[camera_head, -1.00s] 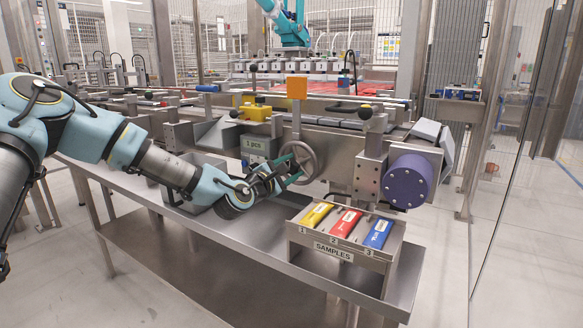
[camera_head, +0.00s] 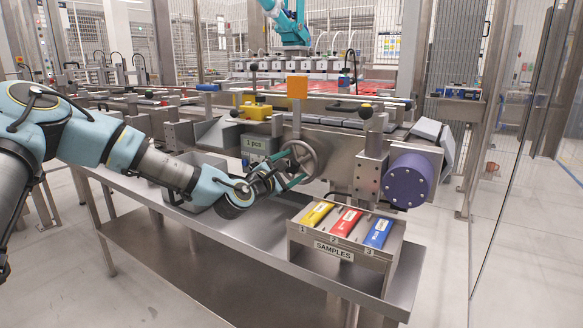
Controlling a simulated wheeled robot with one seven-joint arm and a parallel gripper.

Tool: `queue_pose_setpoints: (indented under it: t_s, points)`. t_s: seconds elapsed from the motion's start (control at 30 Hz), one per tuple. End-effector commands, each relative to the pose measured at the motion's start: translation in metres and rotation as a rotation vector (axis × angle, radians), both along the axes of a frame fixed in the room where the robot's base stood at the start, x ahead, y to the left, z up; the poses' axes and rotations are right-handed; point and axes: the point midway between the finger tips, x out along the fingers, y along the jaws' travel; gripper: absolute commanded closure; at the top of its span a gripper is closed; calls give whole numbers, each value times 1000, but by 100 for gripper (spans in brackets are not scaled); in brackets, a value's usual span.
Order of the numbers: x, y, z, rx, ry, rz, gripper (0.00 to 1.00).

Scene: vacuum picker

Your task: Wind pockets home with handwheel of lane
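The handwheel (camera_head: 309,155) is a grey spoked wheel on the front of the lane, below an orange block (camera_head: 297,87). My gripper (camera_head: 292,168) is at the wheel's left side, with its green fingers reaching the rim, one above and one below. I cannot tell whether the fingers are closed on the rim or its handle. The lane's pockets (camera_head: 345,123) appear as a row of dark plates behind the wheel, partly hidden by the frame.
A samples stand (camera_head: 337,253) with yellow, red and blue packs is in front, right of my arm. A purple motor (camera_head: 407,181) sticks out at the right. A grey open bin (camera_head: 197,190) stands behind my forearm on the steel table (camera_head: 262,222).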

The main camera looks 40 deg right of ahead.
Motion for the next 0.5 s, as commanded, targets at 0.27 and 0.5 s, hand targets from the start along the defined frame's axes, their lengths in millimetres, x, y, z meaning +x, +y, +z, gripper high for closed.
queue_pose_setpoints:
  t_s: [0.27,0.5]
  points:
    - [0,1,0,0,-1,0,16]
    - [-8,31,0,1,-1,-1,16]
